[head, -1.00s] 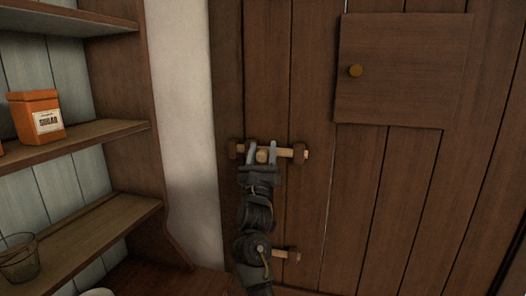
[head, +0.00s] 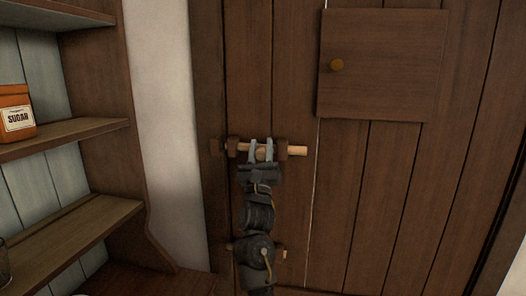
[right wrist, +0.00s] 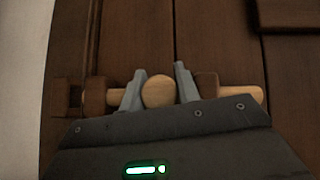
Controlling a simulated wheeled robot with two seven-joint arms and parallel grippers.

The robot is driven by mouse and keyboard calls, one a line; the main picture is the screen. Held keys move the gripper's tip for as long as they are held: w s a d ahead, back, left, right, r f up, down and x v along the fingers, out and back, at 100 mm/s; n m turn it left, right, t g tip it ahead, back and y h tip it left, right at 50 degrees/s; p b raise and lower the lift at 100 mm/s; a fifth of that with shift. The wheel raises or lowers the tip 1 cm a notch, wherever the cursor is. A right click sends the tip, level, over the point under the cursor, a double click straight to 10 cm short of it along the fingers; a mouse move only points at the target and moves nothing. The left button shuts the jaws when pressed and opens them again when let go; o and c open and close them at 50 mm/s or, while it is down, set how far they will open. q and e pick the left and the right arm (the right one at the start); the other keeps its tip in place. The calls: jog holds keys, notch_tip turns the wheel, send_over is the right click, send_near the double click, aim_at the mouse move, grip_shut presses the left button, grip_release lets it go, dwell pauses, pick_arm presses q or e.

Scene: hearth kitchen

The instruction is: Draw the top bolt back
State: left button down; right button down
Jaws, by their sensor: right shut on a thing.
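The top bolt (head: 298,151) is a pale wooden bar lying level across the plank door, in dark wooden brackets. Its right end sticks out well past the right bracket (head: 282,150). My right gripper (head: 261,150) comes up from below and is shut on the bolt's round knob, between the left bracket (head: 232,147) and the right one. The right wrist view shows the knob (right wrist: 158,92) between the fingers. A dark keeper (head: 215,147) sits on the frame at the left; I cannot tell if the bolt's tip still touches it. My left gripper is out of view.
A lower bolt (head: 285,254) shows partly behind my right arm. A small hatch (head: 383,65) with a brass knob is set in the door. Shelves (head: 70,137) with a sugar box (head: 16,112) stand at the left. The door face right of the bolt is clear.

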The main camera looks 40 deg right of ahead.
jog(key=shift+d, duration=0.1)
jog(key=c, duration=1.3)
grip_release()
jog(key=shift+o, duration=1.3)
jog(key=shift+s+d, duration=0.15)
jog(key=shift+d, duration=0.05)
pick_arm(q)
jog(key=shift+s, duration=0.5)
pick_arm(e)
jog(key=shift+a, duration=0.1)
jog(key=shift+a+f, duration=0.1)
jog(key=shift+f, duration=0.1)
pick_arm(q)
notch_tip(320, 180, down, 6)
jog(key=b, duration=0.5)
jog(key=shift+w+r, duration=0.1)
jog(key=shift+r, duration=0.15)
pick_arm(e)
jog(key=v, duration=1)
jog(key=shift+s+f, duration=0.15)
jog(key=shift+f, duration=0.05)
